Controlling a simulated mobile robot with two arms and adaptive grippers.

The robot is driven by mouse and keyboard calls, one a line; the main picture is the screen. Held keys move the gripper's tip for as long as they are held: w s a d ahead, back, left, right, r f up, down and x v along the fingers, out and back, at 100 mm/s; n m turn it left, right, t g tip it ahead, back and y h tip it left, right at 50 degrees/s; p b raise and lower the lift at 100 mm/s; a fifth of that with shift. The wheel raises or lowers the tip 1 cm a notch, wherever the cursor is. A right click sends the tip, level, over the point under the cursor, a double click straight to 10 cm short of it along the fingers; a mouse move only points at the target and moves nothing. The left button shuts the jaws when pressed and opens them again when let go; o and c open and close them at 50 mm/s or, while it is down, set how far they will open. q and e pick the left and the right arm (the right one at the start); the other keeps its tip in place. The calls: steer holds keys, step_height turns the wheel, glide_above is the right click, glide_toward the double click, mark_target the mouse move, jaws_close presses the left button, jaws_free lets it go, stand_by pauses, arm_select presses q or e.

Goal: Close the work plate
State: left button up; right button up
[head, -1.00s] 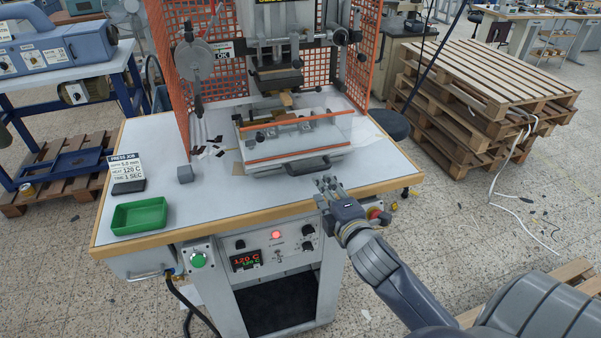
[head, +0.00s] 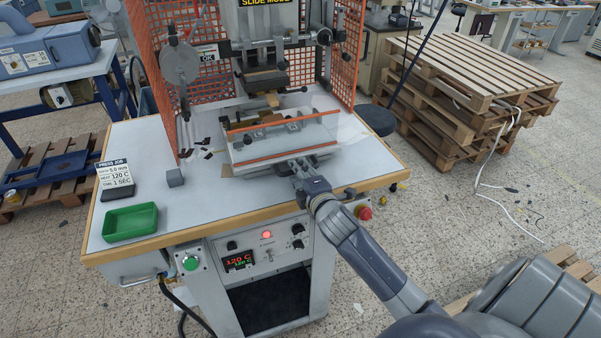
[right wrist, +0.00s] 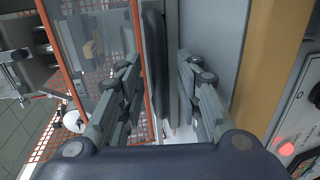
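The work plate (head: 238,168) lies on the white table under the press. A clear cover with orange edge strips stands on it. Its dark front handle (right wrist: 154,65) shows in the right wrist view; in the head view my right gripper hides most of it. My right gripper (head: 299,165) is at the plate's front edge. In the right wrist view its two fingers (right wrist: 163,95) are apart, one on each side of the handle. I cannot tell whether they touch it. My left gripper is not in view.
The press head (head: 264,80) hangs above the plate's back, between orange mesh guards (head: 350,50). A red button (head: 364,212) is at the front right.

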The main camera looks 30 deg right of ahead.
jaws_close()
steer(key=shift+w+d+r, duration=0.1)
steer(key=shift+w+d, duration=0.15)
steer(key=shift+w, duration=0.65)
steer(key=shift+w+d+r, duration=0.1)
steer(key=shift+w+d, duration=0.15)
steer(key=shift+w, duration=0.65)
steer(key=shift+w+f, duration=0.2)
steer(key=shift+w, duration=0.15)
steer(key=shift+s, duration=0.1)
steer(key=shift+o, duration=0.2)
jaws_free()
